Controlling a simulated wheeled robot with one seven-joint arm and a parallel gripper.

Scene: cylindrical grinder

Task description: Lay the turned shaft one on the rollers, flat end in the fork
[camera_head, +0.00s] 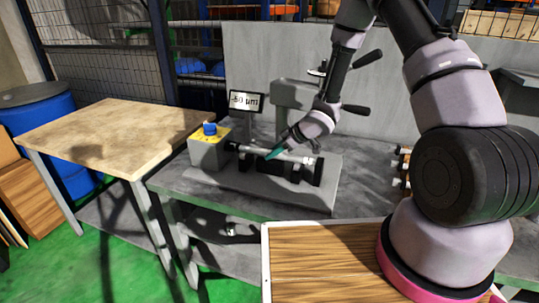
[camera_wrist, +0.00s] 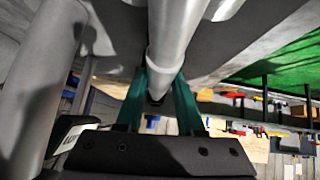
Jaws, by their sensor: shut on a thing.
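The turned shaft (camera_head: 298,158) is a light grey metal bar lying roughly level just over or on the grinder's black supports (camera_head: 318,172). My gripper (camera_head: 275,153) has teal fingers and is shut on the shaft. In the wrist view the stepped shaft (camera_wrist: 178,35) runs between the two teal fingers (camera_wrist: 160,95). The shaft's left end points toward the grey box with the blue button (camera_head: 209,150). I cannot tell whether the shaft touches the rollers or whether its flat end is in the fork; these parts are small and partly hidden.
A display reading "-50 µm" (camera_head: 246,101) and a grey machine head with black handles (camera_head: 297,93) stand behind the shaft. Several other parts sit on the right of the bench (camera_head: 400,182). A bare wooden table (camera_head: 115,132) stands at left.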

